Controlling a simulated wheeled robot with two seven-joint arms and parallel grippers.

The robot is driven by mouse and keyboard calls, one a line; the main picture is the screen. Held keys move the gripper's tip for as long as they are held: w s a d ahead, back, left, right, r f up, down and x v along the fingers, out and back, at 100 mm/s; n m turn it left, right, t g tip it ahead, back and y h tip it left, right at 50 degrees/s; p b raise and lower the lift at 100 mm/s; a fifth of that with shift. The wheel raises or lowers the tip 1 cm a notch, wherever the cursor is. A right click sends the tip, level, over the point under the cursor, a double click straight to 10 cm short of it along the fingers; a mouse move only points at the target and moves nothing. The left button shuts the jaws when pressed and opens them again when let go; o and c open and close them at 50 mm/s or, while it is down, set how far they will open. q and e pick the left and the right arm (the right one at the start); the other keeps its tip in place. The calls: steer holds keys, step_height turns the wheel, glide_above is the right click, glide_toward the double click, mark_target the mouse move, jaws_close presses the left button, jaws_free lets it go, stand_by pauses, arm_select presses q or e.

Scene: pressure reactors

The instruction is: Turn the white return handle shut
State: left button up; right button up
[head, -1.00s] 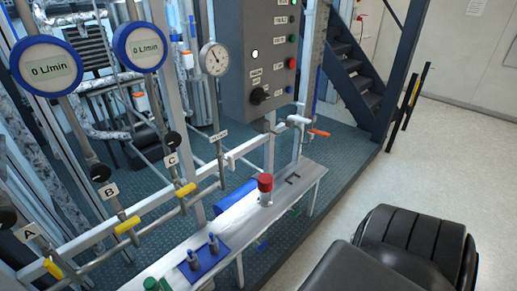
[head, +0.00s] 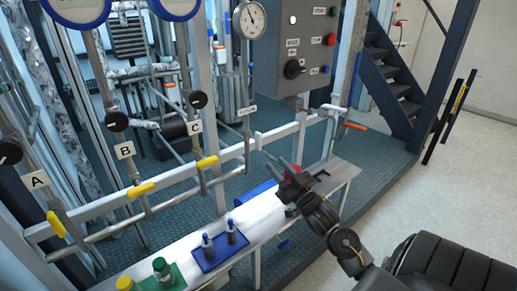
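The white return handle (head: 333,109) shows small in the head view, on the pipe at the right end of the rack, just above and left of an orange handle (head: 354,126). My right gripper (head: 283,163) comes in from the lower right, over the bench. Its dark fingers are spread and point up and left. It is below and left of the white handle, clearly apart from it in the picture. It partly hides a red-capped item (head: 292,171) on the bench; I cannot tell whether they touch. My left gripper is not in view.
The white bench (head: 340,178) carries a blue tray with two blue-topped bottles (head: 220,247) and green and yellow caps at the near end. Yellow-handled valves (head: 140,190) line the left pipes. A grey control box (head: 305,50) hangs above. Open floor (head: 440,190) lies right.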

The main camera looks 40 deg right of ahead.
mark_target(261, 142)
steer(key=shift+t, duration=0.3)
steer(key=x, duration=0.3)
steer(key=r+p+x, duration=0.1)
steer(key=x, duration=0.2)
steer(key=p+x, duration=0.1)
steer(key=x, duration=0.2)
steer(key=shift+a+r, duration=0.25)
steer(key=shift+r, duration=0.2)
steer(key=shift+w+r, duration=0.15)
steer(key=shift+w, duration=0.5)
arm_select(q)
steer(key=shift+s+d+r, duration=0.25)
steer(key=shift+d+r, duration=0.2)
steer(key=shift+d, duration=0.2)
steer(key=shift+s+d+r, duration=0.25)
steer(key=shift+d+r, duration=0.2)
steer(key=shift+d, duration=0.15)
arm_select(e)
steer(key=shift+c, duration=0.4)
